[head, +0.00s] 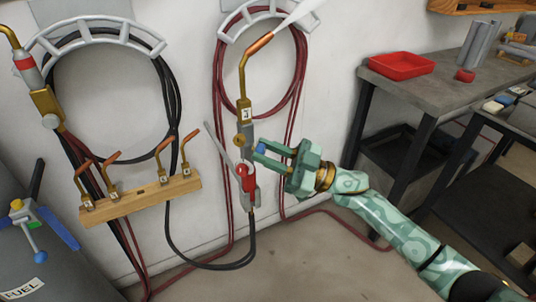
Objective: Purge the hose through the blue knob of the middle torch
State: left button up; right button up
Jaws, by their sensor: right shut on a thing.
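The middle torch (244,113) stands upright below the right-hand hose hanger, with a brass body and a copper tip pointing up to the right. A pale white plume (292,17) streams from its tip. The blue knob (261,149) is on the torch's right side, partly hidden by my right gripper. My right gripper (264,150), green, reaches in from the right and is shut on the blue knob. A red and grey clamp (247,180) is just below the torch. My left gripper is not in view.
Another torch (43,97) with a red band is at the left. A wooden rack (140,198) holds several copper tips. Dark red hoses (217,78) hang in loops and run to the floor. A grey bench (440,82) with a red tray (401,66) stands at the right.

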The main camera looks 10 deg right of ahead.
jog(key=shift+w+d+n+g+b, duration=0.1)
jog(key=shift+n+g+b, duration=0.15)
jog(key=shift+n+g, duration=0.7)
jog(key=shift+n+g+b, duration=0.25)
jog(key=shift+n, duration=1.3)
jog(key=o, duration=1)
jog(key=v, duration=1.6)
jog(key=shift+d+f, duration=0.15)
